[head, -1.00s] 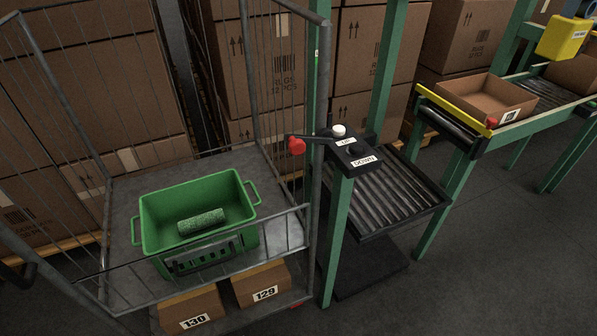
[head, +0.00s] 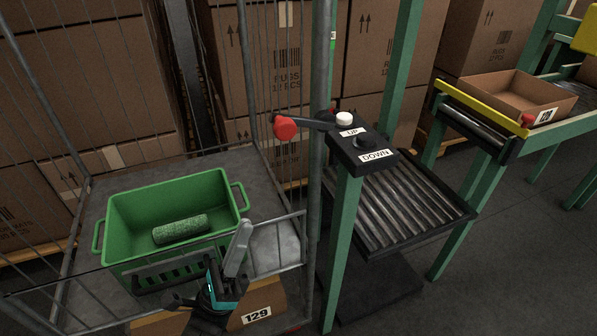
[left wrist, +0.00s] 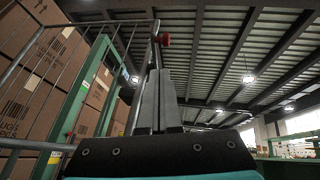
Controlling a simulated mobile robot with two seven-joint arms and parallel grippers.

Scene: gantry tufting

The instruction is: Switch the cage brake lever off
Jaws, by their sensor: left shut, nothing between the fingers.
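The knob also shows high in the left wrist view (left wrist: 163,39). A small red part (head: 293,329) shows low at the cage's near right corner, mostly cut off by the frame. I cannot tell which of these is the brake lever. My left gripper (head: 243,228) points upward, shut and empty, in front of the cage's front rail, below and left of the knob. Its grey fingers also show in the left wrist view (left wrist: 160,78). My right gripper is not in view.
The wire cage (head: 316,190) holds a green crate (head: 115,215) with a green roll (head: 180,229). The UP/DOWN box (head: 362,150) tops a green post beside a roller platform (head: 400,210). Open floor lies right.

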